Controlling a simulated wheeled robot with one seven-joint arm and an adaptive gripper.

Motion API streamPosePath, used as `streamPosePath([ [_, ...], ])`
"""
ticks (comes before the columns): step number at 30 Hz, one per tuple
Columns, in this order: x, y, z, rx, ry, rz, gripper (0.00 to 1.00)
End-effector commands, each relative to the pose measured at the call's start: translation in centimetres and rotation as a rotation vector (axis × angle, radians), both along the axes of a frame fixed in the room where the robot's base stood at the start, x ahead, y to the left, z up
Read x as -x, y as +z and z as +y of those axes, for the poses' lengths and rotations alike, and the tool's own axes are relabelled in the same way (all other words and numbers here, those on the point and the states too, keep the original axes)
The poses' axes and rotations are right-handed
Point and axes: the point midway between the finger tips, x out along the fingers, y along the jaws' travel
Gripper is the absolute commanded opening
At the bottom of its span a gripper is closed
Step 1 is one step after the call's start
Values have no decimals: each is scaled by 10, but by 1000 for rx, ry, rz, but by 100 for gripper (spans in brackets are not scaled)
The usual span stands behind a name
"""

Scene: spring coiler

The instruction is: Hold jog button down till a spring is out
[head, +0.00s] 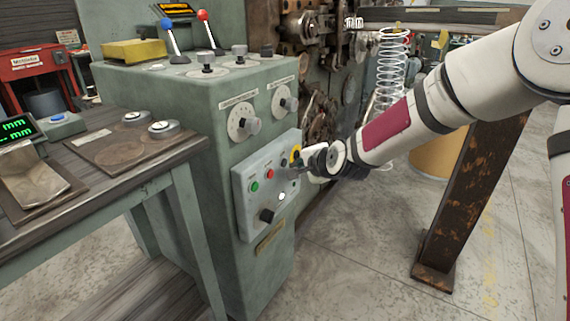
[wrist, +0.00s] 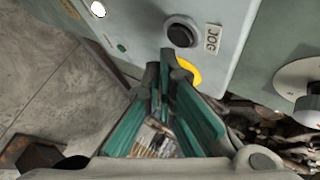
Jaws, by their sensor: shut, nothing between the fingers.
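The jog button (wrist: 180,35) is a black round button in a pale ring beside the JOG label (wrist: 212,39) in the wrist view. My gripper (wrist: 163,62) is shut and empty, its fingertips close to the button's lower edge in the picture. I cannot tell whether they touch it. In the head view my gripper (head: 303,170) is at the right side of the grey control panel (head: 245,209), where it hides the jog button or part of it. A pale wire spring coil (head: 391,75) hangs upright near the machine's front, behind my arm.
The panel also carries a green button (head: 254,187), a red button (head: 270,174), a black knob (head: 267,215) and a white lamp (head: 282,196). A yellow ring (wrist: 187,72) lies close beside my fingers. A rusty post (head: 465,190) stands right of the machine.

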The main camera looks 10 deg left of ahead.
Motion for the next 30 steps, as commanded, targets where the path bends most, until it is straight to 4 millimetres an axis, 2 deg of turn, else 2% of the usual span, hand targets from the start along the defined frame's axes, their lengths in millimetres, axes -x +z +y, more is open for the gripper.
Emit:
streamPosePath([
  [17,0,0,0,0,0,0,0],
  [30,-3,0,8,0,0,0,0],
])
